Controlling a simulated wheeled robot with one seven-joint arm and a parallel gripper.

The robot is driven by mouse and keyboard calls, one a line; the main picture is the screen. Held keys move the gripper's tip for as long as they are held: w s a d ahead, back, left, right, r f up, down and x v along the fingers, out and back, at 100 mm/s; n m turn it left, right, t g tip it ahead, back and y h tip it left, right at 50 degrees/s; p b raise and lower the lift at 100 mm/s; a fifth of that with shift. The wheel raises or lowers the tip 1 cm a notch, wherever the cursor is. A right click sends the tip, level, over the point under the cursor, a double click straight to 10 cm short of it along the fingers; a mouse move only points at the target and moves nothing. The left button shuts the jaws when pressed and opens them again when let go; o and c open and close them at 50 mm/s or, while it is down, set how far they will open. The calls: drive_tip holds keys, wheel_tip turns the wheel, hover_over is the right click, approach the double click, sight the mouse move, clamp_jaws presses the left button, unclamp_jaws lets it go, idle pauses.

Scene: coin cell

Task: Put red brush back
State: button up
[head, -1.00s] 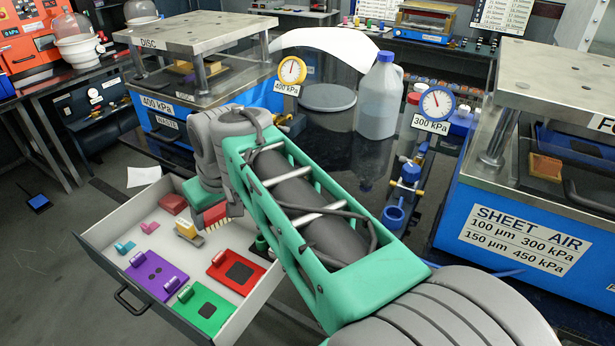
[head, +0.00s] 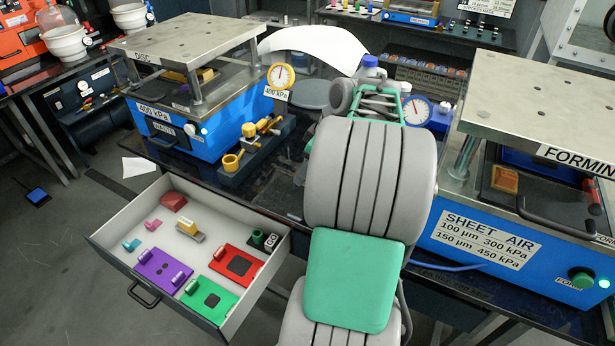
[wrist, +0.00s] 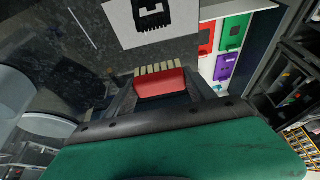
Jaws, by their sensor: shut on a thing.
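The red brush (wrist: 160,84) is held between the two fingers of my gripper (wrist: 162,91) in the wrist view. Its pale bristles point toward the top of the picture. Beyond the bristles, a white card (wrist: 185,32) bears a black brush-shaped outline (wrist: 151,14). The brush appears apart from the card, but I cannot tell the height. In the head view my arm hides the gripper, the brush and the card.
The open drawer (head: 112,205) holds a yellow-topped brush (head: 190,231), a purple plate (head: 163,270), a red plate (head: 236,263) and a green plate (head: 210,299). Blue presses stand left (head: 185,135) and right (head: 490,240). A yellow gauge (head: 281,76) stands behind the drawer.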

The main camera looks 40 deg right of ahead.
drive_tip(key=w+f, duration=0.1)
drive_tip(key=w+d+f, duration=0.1)
drive_tip(key=f, duration=0.1)
drive_tip(key=w+d+f, duration=0.1)
drive_tip(key=f, duration=0.1)
drive_tip(key=shift+d+f+p, duration=0.1)
drive_tip(key=shift+d+p, duration=0.15)
drive_tip(key=shift+p, duration=0.15)
wheel_tip(320, 180, down, 3)
drive_tip(key=shift+r+p, duration=0.15)
drive_tip(key=shift+p, duration=0.35)
drive_tip(key=shift+f+b, duration=0.3)
drive_tip(key=shift+f, duration=0.1)
drive_tip(key=o, duration=1.7)
drive_tip(key=shift+r, duration=0.1)
drive_tip(key=shift+c, duration=0.2)
